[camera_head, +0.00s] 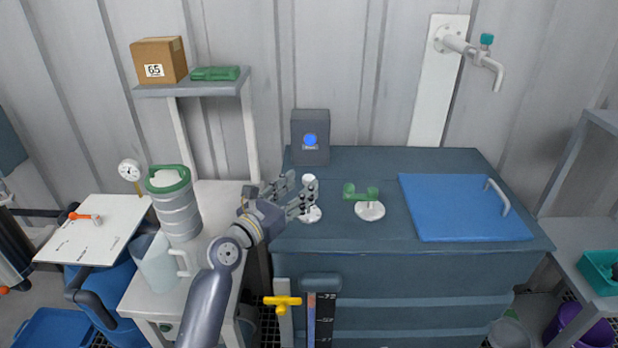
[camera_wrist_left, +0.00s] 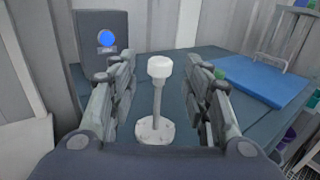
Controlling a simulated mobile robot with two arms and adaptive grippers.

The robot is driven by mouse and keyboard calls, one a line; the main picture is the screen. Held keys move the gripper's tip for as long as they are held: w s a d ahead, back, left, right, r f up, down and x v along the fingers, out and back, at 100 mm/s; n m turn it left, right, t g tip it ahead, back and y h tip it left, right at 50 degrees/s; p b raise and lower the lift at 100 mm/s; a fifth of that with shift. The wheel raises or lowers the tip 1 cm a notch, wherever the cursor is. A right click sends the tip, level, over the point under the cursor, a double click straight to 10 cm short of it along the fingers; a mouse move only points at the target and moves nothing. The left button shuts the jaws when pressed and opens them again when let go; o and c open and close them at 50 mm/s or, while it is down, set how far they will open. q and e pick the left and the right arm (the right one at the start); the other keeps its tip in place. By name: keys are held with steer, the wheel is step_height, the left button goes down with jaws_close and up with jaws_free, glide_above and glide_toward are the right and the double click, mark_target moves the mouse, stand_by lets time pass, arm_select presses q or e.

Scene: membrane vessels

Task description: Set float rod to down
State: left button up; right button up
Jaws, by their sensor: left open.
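The float rod (camera_head: 310,181) is a white upright rod with a wider white cap on a round base, standing on the dark blue chest top. In the left wrist view the float rod (camera_wrist_left: 158,98) stands between my open fingers, with clear gaps on both sides. My left gripper (camera_head: 300,194) is open around the rod at about cap height in the head view, and its fingers partly hide the rod there. The same gripper (camera_wrist_left: 160,92) shows both fingers in the wrist view. My right gripper is not in view.
A grey box with a blue light (camera_head: 310,140) stands behind the rod. A green-handled fitting (camera_head: 368,209) stands to its right, then a blue lid (camera_head: 455,215). A jug (camera_head: 158,262) and a green-topped canister (camera_head: 178,215) stand on the side table near my left arm.

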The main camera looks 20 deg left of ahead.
mark_target(305, 182)
arm_select(q)
steer(key=shift+x, duration=2.3)
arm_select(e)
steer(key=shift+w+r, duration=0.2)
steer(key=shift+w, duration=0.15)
